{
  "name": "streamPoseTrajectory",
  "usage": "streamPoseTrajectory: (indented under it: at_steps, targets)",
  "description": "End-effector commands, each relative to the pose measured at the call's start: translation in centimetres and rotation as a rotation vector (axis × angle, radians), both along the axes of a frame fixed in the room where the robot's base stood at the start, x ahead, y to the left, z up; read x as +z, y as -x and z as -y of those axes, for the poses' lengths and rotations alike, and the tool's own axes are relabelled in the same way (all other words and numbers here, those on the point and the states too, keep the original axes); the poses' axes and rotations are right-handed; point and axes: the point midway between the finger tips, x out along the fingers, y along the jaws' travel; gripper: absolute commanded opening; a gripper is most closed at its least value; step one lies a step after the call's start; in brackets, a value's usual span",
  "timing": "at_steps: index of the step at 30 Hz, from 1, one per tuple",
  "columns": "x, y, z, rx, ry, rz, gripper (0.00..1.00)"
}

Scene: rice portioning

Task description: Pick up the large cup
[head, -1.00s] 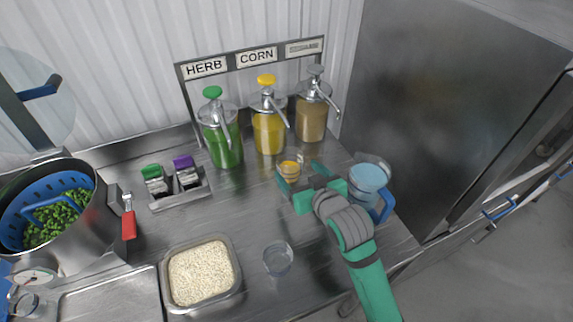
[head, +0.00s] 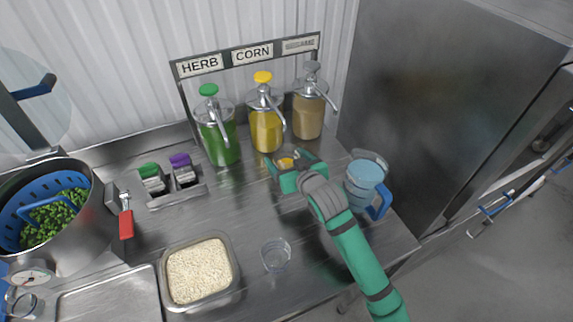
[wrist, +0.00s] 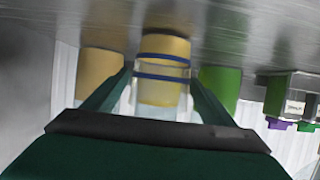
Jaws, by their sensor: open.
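A clear cup with blue bands (wrist: 162,105) stands between my gripper's fingers in the wrist view; yellow shows in or through it. In the head view this cup (head: 287,163) is small and partly hidden by my gripper (head: 288,157), in front of the yellow dispenser. My gripper is open, with one finger on each side of the cup. I cannot tell whether either finger touches it. A second clear cup (head: 276,255), which looks empty, stands nearer the front of the counter.
Green (head: 221,145), yellow (head: 266,130) and tan (head: 308,117) pump dispensers stand close behind my gripper. A blue-handled pitcher (head: 363,185) is to its right. A tray of grains (head: 238,265) is at the front. The counter's middle is clear.

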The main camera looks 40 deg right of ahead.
Motion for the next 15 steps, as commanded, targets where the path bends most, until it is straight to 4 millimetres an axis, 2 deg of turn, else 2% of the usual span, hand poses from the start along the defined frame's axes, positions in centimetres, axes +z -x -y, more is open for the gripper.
streamPoseTrajectory:
  at_steps: [2,8,11,15]
  targets:
    - [0.01,0.02,0.01,0.000,0.000,0.000,0.78]
    - [0.00,0.03,-0.01,0.000,0.000,0.000,0.32]
    - [0.04,0.04,-0.01,0.000,0.000,0.000,0.26]
    - [0.04,0.04,-0.01,0.000,0.000,0.000,0.26]
